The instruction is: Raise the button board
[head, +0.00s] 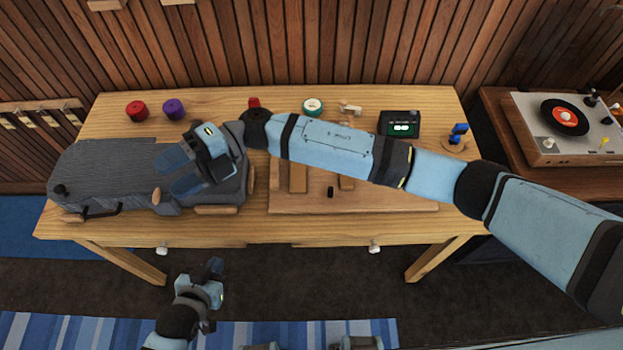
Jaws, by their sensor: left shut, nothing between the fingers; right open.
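No thing is plainly marked as a button board. A flat wooden board (400,204) lies on the table's middle, with wooden blocks and a small black piece (331,192) on it; my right arm hides its back part. A dark grey case-like thing (105,172) with wooden pieces along its edge lies at the table's left. My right gripper (180,173) is open over this case, its two fingers apart and pointing left; I cannot tell if they touch it. My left gripper (213,275) is shut and empty, low in front of the table.
The wooden table (130,226) has two white-knobbed drawers. Along its back stand a red cylinder (136,111), a purple cylinder (174,109), a round green-and-white item (313,106), a black display box (399,123) and a blue piece (458,134). A record player (569,128) stands right.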

